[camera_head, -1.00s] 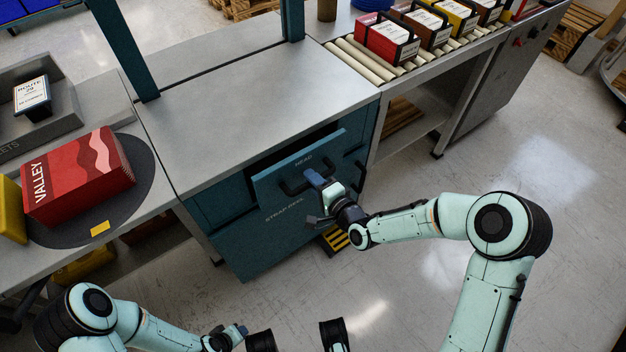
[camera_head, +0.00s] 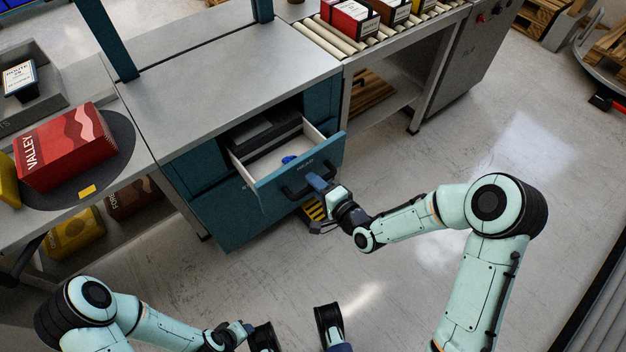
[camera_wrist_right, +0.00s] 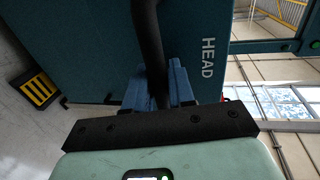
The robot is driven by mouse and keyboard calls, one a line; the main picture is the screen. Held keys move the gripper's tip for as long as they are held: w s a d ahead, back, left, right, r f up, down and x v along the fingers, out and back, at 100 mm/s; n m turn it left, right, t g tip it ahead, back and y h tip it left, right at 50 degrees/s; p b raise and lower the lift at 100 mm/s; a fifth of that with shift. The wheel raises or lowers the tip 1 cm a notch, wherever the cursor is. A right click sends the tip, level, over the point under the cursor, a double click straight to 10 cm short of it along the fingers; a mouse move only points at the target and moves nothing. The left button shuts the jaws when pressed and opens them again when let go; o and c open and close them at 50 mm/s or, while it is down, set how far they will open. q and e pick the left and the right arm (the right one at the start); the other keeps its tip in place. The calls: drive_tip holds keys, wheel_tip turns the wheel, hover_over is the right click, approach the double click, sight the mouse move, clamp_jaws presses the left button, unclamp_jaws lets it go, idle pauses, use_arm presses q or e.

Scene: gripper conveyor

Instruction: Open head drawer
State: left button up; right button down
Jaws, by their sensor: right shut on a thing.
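The head drawer (camera_head: 301,165) of the teal cabinet stands pulled out. Its white inside shows, with a dark item at the back and a small blue thing (camera_head: 289,159) in it. My right gripper (camera_head: 314,183) is at the drawer's black handle (camera_head: 293,192), shut on it. In the right wrist view the dark handle bar (camera_wrist_right: 150,50) runs between the blue fingers (camera_wrist_right: 162,85), beside the word HEAD. My left gripper (camera_head: 247,330) is low in the head view, away from the cabinet; its jaws are too small to read.
The cabinet's grey top (camera_head: 230,75) is bare. A red VALLEY box (camera_head: 65,148) sits on a dark round plate at left. A roller conveyor (camera_head: 330,42) with several boxes is at the back right. A yellow-and-black step (camera_head: 314,209) stands on the floor near the drawer.

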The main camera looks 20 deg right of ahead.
idle(0.3)
drive_tip(key=c, duration=1.1)
unclamp_jaws()
use_arm(q)
drive_tip(key=shift+s, duration=0.1)
use_arm(e)
drive_tip(key=shift+s, duration=0.15)
use_arm(q)
drive_tip(key=s+d+r+g+h+p, duration=0.1)
drive_tip(key=s+d+r+g+p, duration=0.1)
drive_tip(key=s+r+p, duration=0.5)
drive_tip(key=shift+d+r+g, duration=0.25)
drive_tip(key=shift+d+g, duration=0.05)
drive_tip(key=shift+d, duration=0.15)
use_arm(e)
drive_tip(key=v, duration=1.3)
drive_tip(key=shift+s, duration=0.1)
use_arm(q)
drive_tip(key=shift+s, duration=0.1)
